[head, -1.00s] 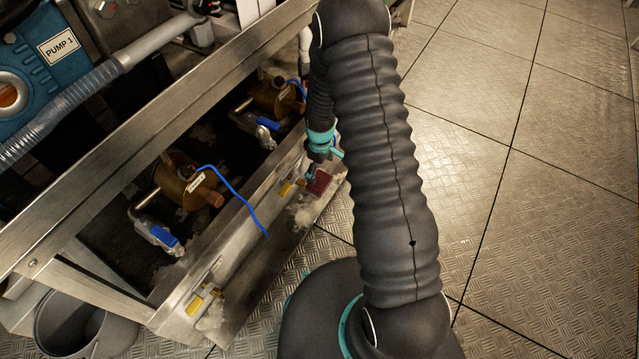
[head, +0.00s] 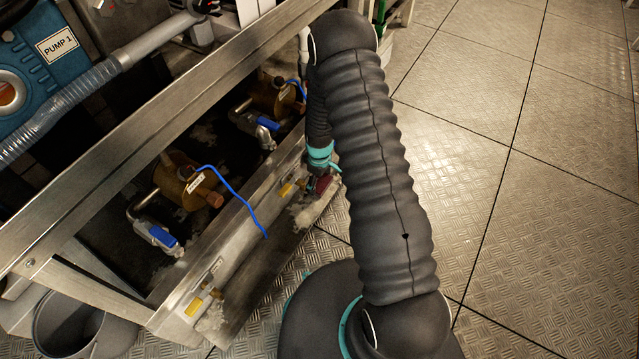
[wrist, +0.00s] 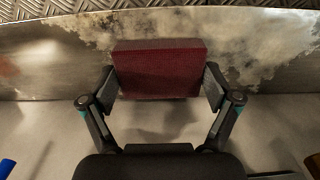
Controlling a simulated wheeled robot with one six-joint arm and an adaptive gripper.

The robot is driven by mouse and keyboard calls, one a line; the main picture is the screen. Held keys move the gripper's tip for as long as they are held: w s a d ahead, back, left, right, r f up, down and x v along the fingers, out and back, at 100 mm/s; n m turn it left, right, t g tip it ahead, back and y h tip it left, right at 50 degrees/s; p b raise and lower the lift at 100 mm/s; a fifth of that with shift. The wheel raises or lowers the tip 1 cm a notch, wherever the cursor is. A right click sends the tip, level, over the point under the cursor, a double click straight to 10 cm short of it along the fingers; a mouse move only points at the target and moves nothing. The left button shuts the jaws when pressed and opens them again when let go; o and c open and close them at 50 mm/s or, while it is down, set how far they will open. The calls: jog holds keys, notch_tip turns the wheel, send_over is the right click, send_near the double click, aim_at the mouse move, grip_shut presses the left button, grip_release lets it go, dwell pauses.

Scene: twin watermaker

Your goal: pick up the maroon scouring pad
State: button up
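The maroon scouring pad (wrist: 158,70) is a flat-sided, dark red block. It lies between the two fingers of my gripper (wrist: 161,88) in the wrist view. The fingers are spread wide, one at each side edge of the pad. The gaps there are very narrow, and I cannot tell whether either finger touches it. In the head view the pad (head: 323,183) sits on the stained lower metal ledge. My gripper (head: 314,184) is down at it, and my arm partly hides both.
The metal frame (head: 150,145) stands beside the pad, with brass pumps (head: 185,188) and blue-handled valves (head: 160,240) inside. A blue cable (head: 238,200) hangs over the frame's lower rail. A grey bucket (head: 75,325) stands at lower left. Open tread-plate floor (head: 530,170) lies right.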

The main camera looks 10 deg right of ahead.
aim_at(322, 181)
jog(key=c, duration=0.3)
jog(key=shift+r, duration=0.65)
jog(key=r, duration=0.1)
jog(key=d+r, duration=0.1)
jog(key=r, duration=0.1)
jog(key=shift+r, duration=0.25)
jog(key=d+r, duration=0.2)
jog(key=d, duration=0.1)
jog(key=d+r, duration=0.2)
jog(key=d, duration=0.2)
jog(key=d+r, duration=0.2)
jog(key=d, duration=0.1)
jog(key=shift+s+d+r+p, duration=0.1)
jog(key=shift+s+d+p, duration=0.15)
jog(key=shift+d+p, duration=0.1)
